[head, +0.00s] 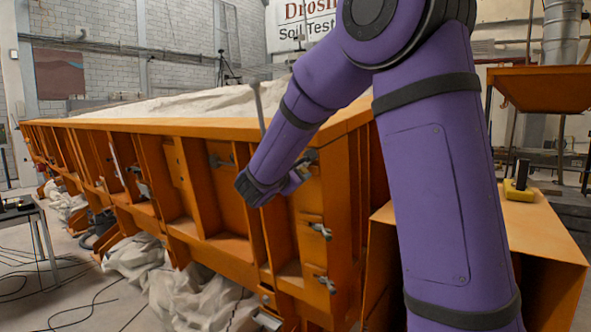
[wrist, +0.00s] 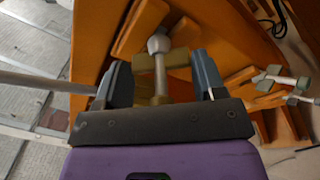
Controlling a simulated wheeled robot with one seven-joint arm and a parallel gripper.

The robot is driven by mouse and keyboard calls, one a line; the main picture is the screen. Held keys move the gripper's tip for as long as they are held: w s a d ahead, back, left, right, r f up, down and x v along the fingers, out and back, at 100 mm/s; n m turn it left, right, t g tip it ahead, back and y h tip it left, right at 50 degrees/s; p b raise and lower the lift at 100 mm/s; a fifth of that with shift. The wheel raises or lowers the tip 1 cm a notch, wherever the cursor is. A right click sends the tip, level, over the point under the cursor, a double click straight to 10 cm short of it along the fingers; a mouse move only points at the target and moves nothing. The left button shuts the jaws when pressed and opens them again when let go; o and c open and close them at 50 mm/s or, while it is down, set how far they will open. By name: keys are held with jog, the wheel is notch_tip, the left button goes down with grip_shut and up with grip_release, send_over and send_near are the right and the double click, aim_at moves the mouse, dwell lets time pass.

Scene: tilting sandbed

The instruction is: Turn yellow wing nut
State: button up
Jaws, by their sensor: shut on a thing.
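The yellow wing nut (wrist: 146,63) is a dull brass-yellow piece on a grey bolt (wrist: 160,44), in the middle of the wrist view. The bolt stands out from the orange sandbed frame (wrist: 108,30). In the head view my gripper (head: 302,174) is at the near corner of the orange sandbed (head: 230,212). There my forearm and wrist hide most of the nut.
Other bolts with wing nuts (head: 320,230) sit lower on the same corner; they also show at right in the wrist view (wrist: 280,79). A thin grey rod (head: 258,106) rises beside my wrist. An orange box (head: 535,232) stands at right. Cables lie on the floor at left.

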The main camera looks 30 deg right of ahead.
jog(key=m, duration=0.2)
jog(key=m+t, duration=0.1)
jog(key=m, duration=0.2)
jog(key=shift+s+f+m+h, duration=0.1)
jog(key=shift+f+m+h, duration=0.2)
jog(key=shift+m, duration=0.1)
jog(key=m+t+h, duration=0.1)
jog(key=m, duration=0.5)
jog(key=shift+f, duration=0.1)
jog(key=m, duration=0.3)
jog(key=m+h, duration=0.1)
jog(key=m, duration=0.3)
jog(key=shift+f+g+h, duration=0.15)
jog(key=shift+g+h, duration=0.15)
jog(key=shift+g, duration=0.1)
jog(key=m, duration=0.2)
jog(key=m+g, duration=0.1)
jog(key=m, duration=0.2)
jog(key=m+h, duration=0.1)
jog(key=m, duration=0.1)
jog(key=shift+w, duration=0.25)
jog(key=shift+m, duration=0.5)
jog(key=o, duration=0.9)
jog(key=v, duration=1)
jog(key=shift+a+f, duration=0.15)
jog(key=shift+a, duration=0.25)
